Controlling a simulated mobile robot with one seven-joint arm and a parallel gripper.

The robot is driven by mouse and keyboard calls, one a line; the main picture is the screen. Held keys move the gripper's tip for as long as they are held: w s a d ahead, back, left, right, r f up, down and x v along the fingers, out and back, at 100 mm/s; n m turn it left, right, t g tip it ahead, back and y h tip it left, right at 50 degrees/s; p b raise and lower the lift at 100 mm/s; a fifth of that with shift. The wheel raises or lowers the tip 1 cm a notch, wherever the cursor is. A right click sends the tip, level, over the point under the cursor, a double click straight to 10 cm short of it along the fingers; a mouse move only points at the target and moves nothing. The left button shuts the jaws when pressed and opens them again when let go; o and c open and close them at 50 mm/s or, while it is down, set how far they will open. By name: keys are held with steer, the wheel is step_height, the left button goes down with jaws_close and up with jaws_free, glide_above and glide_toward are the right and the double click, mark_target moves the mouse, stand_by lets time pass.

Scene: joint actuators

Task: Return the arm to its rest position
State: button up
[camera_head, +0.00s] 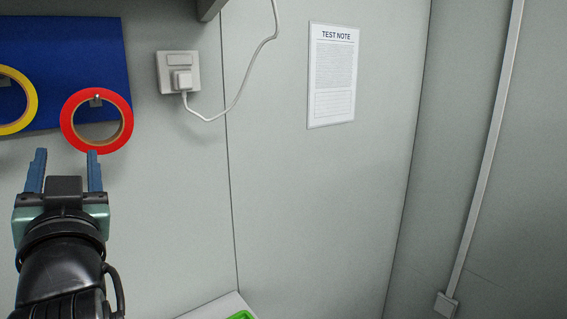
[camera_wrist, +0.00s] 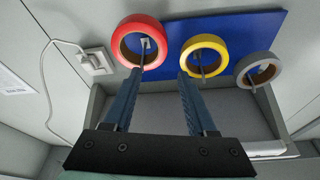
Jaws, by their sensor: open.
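My gripper (camera_head: 66,170) is at the lower left of the head view, pointing up, with its two blue fingers spread apart and nothing between them. In the wrist view my gripper (camera_wrist: 156,78) is also open and empty. A red tape roll (camera_head: 68,122) hangs on a hook, just above and right of the fingers in the head view. The red roll (camera_wrist: 125,59) and a yellow tape roll (camera_wrist: 214,40) appear beyond the fingertips in the wrist view. I cannot tell whether a finger touches the red roll.
A blue board (camera_head: 65,50) is behind the rolls, and a grey roll (camera_wrist: 270,61) hangs beside the yellow one. A socket (camera_head: 178,72) with a plugged-in white cable (camera_head: 240,90) and a test note (camera_head: 332,85) are on the wall. A green item (camera_head: 241,315) shows at the bottom.

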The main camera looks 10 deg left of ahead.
steer(key=w+d+r+m+t+h, duration=0.1)
steer(key=d+r+t+h, duration=0.2)
steer(key=d, duration=0.6)
steer(key=d+r+m+t+h, duration=0.15)
steer(key=d+r+t, duration=0.25)
steer(key=d, duration=0.4)
steer(key=s+d+r+m+t+h, duration=0.2)
steer(key=d+h, duration=0.3)
steer(key=d, duration=0.4)
steer(key=s+d+r+m+t+h, duration=0.1)
steer(key=s+d+r+t+h, duration=0.2)
steer(key=d, duration=0.6)
step_height(320, 180, up, 2)
steer(key=shift+s+m+h, duration=0.35)
steer(key=shift+s+h, duration=0.75)
steer(key=shift+h, duration=0.15)
